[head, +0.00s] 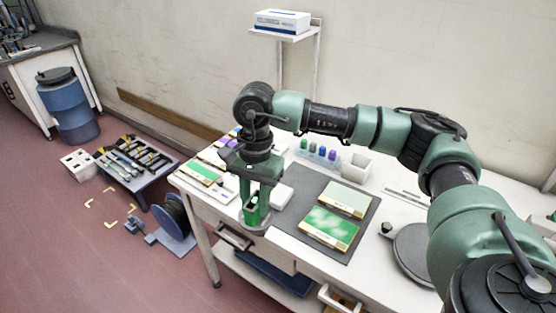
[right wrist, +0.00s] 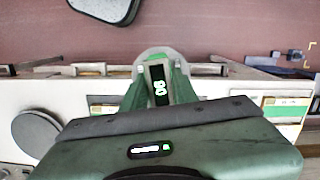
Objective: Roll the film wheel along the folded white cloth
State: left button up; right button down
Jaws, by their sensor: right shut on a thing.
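My right gripper (head: 256,216) points down over the front edge of the white table, left of the grey mat. In the right wrist view my right gripper (right wrist: 158,80) is shut on a small dark piece with green marks (right wrist: 157,88). I cannot tell for sure whether this is the film wheel. A pale grey rounded plate (right wrist: 152,54) shows just beyond the fingertips. A white folded-looking block, likely the folded white cloth (head: 282,197), lies on the table right beside the gripper, apart from it. My left gripper is not in view.
A dark grey mat (head: 310,193) holds green-and-cream panels (head: 330,229). A white open box (head: 355,167) and several coloured bottles (head: 320,151) stand behind. A grey round disc (head: 411,246) lies at right. An open drawer (head: 234,238) sticks out below the gripper.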

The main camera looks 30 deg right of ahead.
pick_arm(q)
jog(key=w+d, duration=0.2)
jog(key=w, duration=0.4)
pick_arm(e)
jog(key=w+d+m+t, duration=0.2)
jog(key=w+d+m, duration=1.05)
jog(key=m, duration=0.65)
pick_arm(q)
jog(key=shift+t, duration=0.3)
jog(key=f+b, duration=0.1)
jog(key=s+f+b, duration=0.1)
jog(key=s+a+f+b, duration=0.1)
jog(key=b, duration=0.1)
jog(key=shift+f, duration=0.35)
pick_arm(e)
notch_tip(320, 180, down, 6)
jog(key=shift+s+f+h, duration=0.15)
jog(key=shift+h, duration=0.15)
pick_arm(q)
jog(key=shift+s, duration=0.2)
pick_arm(e)
jog(key=shift+d, duration=0.1)
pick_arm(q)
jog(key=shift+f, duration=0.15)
pick_arm(e)
jog(key=shift+s+f, duration=0.1)
jog(key=shift+f, duration=0.3)
